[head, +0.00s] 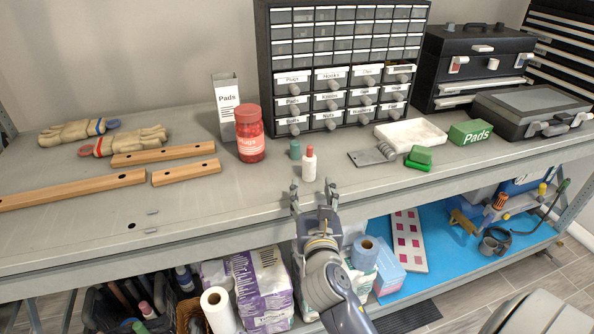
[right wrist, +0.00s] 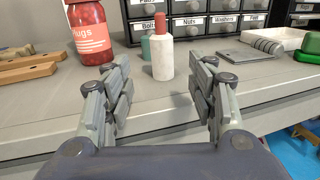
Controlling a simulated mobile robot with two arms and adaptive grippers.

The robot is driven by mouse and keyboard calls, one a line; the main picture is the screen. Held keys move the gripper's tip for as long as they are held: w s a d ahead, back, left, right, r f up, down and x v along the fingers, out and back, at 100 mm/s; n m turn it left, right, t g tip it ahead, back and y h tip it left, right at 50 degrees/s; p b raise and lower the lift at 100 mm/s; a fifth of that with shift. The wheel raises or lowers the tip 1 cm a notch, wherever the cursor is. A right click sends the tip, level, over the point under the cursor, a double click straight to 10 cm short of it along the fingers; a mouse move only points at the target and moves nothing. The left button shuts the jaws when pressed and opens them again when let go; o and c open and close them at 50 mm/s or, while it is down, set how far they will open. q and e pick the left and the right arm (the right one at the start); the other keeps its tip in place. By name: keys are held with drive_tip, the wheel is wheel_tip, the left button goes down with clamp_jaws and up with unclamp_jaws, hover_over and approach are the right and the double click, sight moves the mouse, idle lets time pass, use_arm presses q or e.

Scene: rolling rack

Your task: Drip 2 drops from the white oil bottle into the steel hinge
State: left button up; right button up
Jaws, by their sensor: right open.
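The white oil bottle (head: 309,169) with a red cap stands upright on the grey bench top, near the front edge. It also stands ahead of my right gripper in the right wrist view (right wrist: 163,60). My right gripper (head: 314,188) is open and empty, just in front of the bottle, its fingers apart and not touching it. The steel hinge (head: 373,156) lies flat on the bench to the right of the bottle; it also shows at the upper right of the right wrist view (right wrist: 249,52). My left gripper is not in view.
A small teal bottle (head: 295,149) stands close behind and left of the white one. A red jar (head: 250,140) stands further left. A drawer cabinet (head: 342,66) is behind. Bench between bottle and hinge is clear.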

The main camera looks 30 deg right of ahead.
sight(310, 169)
drive_tip(key=x, duration=0.5)
drive_tip(key=shift+d+f+p, duration=0.1)
drive_tip(key=shift+d+p, duration=0.25)
drive_tip(key=shift+w+d, duration=0.15)
drive_tip(key=shift+w, duration=0.4)
drive_tip(key=p+x, duration=0.1)
drive_tip(key=x, duration=0.2)
drive_tip(key=shift+w, duration=0.15)
drive_tip(key=shift+w+d, duration=0.25)
drive_tip(key=shift+w, duration=0.2)
drive_tip(key=shift+s, duration=0.1)
drive_tip(key=c, duration=1.2)
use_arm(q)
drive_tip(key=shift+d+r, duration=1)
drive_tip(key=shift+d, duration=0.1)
